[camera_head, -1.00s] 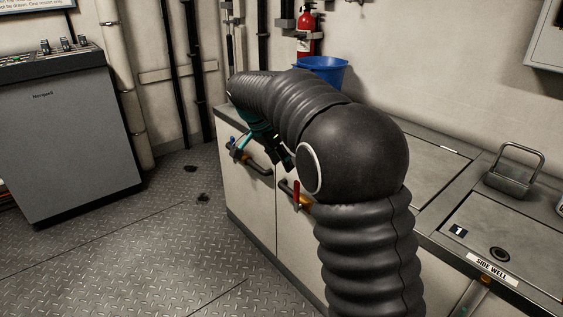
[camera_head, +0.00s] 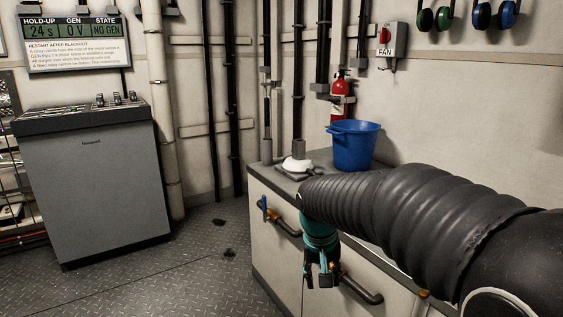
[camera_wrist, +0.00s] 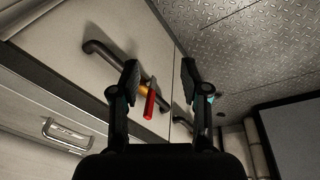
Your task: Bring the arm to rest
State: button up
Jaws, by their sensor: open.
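My black-sleeved arm (camera_head: 400,215) reaches from the lower right across the front of the counter unit. At its end, my gripper (camera_head: 322,278) hangs pointing down in front of the cabinet face, beside a dark pipe (camera_head: 360,288). In the wrist view my gripper (camera_wrist: 159,70) has its two black fingers apart, with nothing held between them. A red lever (camera_wrist: 150,103) on a yellow valve (camera_wrist: 141,89) shows beyond and between the fingers; I cannot tell how far off it is. In the head view the red lever is not visible.
A blue-handled valve (camera_head: 265,208) sits on another pipe at left. A blue bucket (camera_head: 354,146) stands on the counter, with a fire extinguisher (camera_head: 340,97) behind. A grey console (camera_head: 95,185) stands at left.

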jog(key=s+d+r+t, duration=0.1)
jog(key=s+d+t, duration=0.1)
jog(key=s, duration=0.8)
jog(key=s+d+r+t+y, duration=0.1)
jog(key=s+d, duration=0.3)
jog(key=s, duration=0.7)
jog(key=shift+s+d+r+t, duration=0.15)
jog(key=shift+d+r+t, duration=0.2)
jog(key=shift+r, duration=0.25)
jog(key=shift+c, duration=0.3)
